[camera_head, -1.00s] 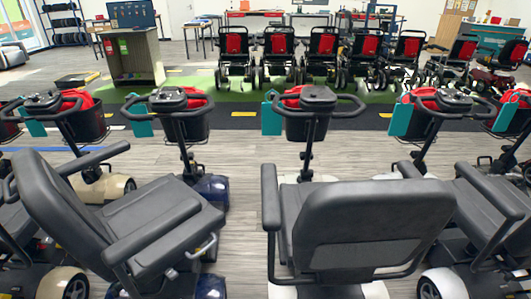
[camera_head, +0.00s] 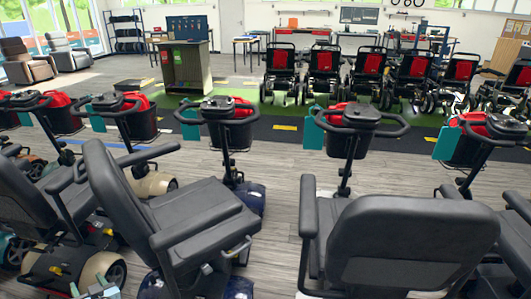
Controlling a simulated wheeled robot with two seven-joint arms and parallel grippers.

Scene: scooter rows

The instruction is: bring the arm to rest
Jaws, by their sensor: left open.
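The tip of my left gripper (camera_head: 92,288) shows at the bottom left edge of the head view. Its two small fingertips stand apart with nothing seen between them. The rest of it and my left arm are cut off by the frame's edge. It shows in front of the dark lower part of a scooter. My right gripper is not in view.
Black-seated scooters, such as one at the left (camera_head: 190,220) and one at the right (camera_head: 410,240), fill the foreground. A row of red-backed wheelchairs (camera_head: 325,62) stands farther back. A grey display cabinet (camera_head: 187,68) stands beyond. Bare wood-look floor (camera_head: 280,172) lies between scooters.

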